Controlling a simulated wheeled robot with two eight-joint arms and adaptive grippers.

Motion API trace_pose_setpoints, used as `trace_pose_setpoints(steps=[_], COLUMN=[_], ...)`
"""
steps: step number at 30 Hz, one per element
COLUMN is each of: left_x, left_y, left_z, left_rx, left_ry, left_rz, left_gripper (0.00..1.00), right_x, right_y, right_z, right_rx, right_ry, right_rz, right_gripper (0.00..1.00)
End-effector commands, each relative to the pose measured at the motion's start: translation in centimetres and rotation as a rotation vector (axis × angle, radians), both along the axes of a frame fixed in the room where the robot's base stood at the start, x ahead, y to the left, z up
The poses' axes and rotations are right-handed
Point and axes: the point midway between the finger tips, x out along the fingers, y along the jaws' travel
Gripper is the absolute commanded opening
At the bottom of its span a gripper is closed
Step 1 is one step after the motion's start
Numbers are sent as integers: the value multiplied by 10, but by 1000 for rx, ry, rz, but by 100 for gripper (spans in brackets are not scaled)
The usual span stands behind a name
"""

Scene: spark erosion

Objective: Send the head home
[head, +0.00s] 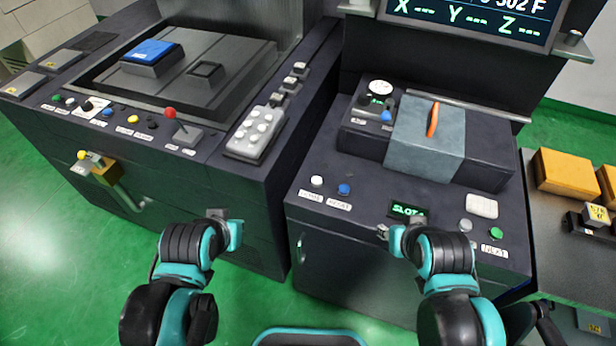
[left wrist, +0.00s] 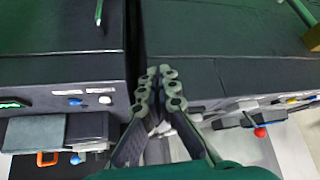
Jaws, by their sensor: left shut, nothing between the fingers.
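The right console (head: 400,205) has a white button (head: 317,181) and a blue button (head: 344,189) at its front left, with labels too small to read surely. The white button (left wrist: 105,100) and blue button (left wrist: 74,102) also show in the left wrist view. A screen (head: 470,20) above shows X, Y and Z with dashes. My left gripper (head: 221,215) is shut and empty in front of the left machine, left of the white button and apart from it. Its closed fingers show in the left wrist view (left wrist: 158,92). My right gripper (head: 385,232) is at the console's front edge below a green-lit display (head: 408,209); its fingers are too small to judge.
The left machine (head: 235,165) carries a red-knobbed lever (head: 170,113), several coloured buttons and a grey keypad (head: 256,132). A grey cover with an orange handle (head: 432,120) and a dial gauge (head: 380,87) sit on the right console. A green button (head: 496,233) is at its right front.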

Motion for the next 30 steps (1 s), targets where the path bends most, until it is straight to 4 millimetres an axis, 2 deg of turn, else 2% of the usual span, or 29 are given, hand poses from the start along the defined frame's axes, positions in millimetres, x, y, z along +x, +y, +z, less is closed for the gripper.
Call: trace_pose_setpoints(steps=[2,4,8,11,14,18,24,30], left_x=[0,0,6,22,48,91,144,174], left_y=[0,0,-3,-8,-20,-47,-100,-152], left_z=[0,0,8,24,44,65,77,72], left_rx=[0,1,37,132,285,549,930,1248], left_ry=[0,0,7,22,46,83,134,179], left_rz=[0,-1,-45,-154,-328,-620,-1013,-1307], left_gripper=[0,0,0,0,0,0,0,0], right_x=[0,0,0,0,0,0,0,0], right_y=[0,0,0,0,0,0,0,0], right_z=[0,0,8,24,48,83,130,165], right_rx=[0,0,0,0,0,0,0,0], right_ry=[0,0,0,0,0,0,0,0], right_rz=[0,0,0,0,0,0,0,0], right_gripper=[34,40,40,40,40,40,40,40])
